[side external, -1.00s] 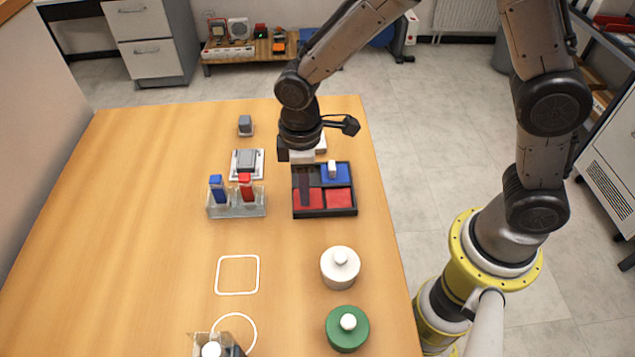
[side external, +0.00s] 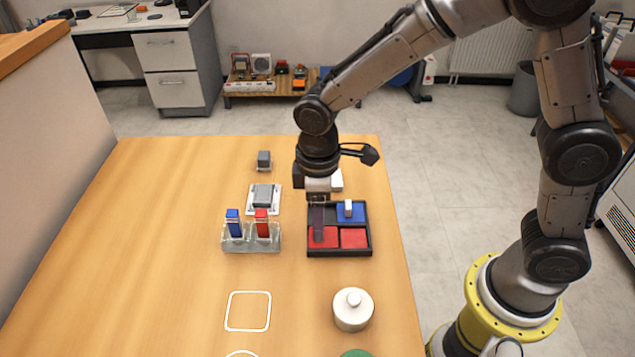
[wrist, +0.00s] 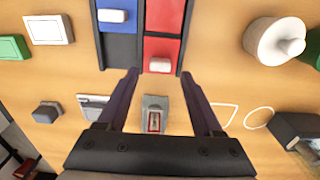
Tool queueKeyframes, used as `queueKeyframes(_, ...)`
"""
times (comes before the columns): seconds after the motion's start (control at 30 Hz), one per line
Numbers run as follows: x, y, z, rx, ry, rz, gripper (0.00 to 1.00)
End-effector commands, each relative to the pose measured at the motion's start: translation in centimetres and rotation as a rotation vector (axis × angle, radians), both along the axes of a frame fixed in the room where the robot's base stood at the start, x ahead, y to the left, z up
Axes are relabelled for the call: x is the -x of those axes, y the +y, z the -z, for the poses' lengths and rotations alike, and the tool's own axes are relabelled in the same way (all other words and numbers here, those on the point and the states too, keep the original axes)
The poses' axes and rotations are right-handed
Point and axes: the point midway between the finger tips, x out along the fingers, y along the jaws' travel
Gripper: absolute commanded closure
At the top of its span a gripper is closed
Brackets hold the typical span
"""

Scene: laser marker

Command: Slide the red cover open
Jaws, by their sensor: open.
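The black-framed tray (side external: 370,250) stands on the table. In the wrist view, the red cover (wrist: 159,49) lies in its right column, with a white knob (wrist: 160,65) at its near end. In the side view the cover (side external: 330,242) is at the tray's front left, and its knob is hidden by my gripper. Another red panel (side external: 354,238) lies beside it. My gripper (wrist: 160,74) is open and empty over this part of the tray. In the wrist view its fingertips appear on either side of the knob; I cannot tell whether they touch anything.
The blue cover (side external: 358,214) with its white knob (side external: 348,208) is at the tray's back right. A clear rack (side external: 240,242) with blue and red pieces stands left of the tray. A white lidded jar (side external: 352,309) stands in front. The table's left side is clear.

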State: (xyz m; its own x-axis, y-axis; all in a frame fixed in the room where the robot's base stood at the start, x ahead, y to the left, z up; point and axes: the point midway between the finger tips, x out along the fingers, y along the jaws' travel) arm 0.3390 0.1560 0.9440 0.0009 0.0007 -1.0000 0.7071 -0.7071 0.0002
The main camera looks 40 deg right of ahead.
Motion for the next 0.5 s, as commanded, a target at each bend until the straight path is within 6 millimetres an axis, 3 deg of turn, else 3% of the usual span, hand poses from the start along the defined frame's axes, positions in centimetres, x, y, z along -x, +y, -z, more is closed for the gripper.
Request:
queueKeyframes(0.3, -0.1, 0.1, -7.1, -0.004, -0.008, 0.0, 0.32)
queueKeyframes(0.5, -0.1, 0.1, -10.1, -0.002, -0.005, 0.0, 0.32)
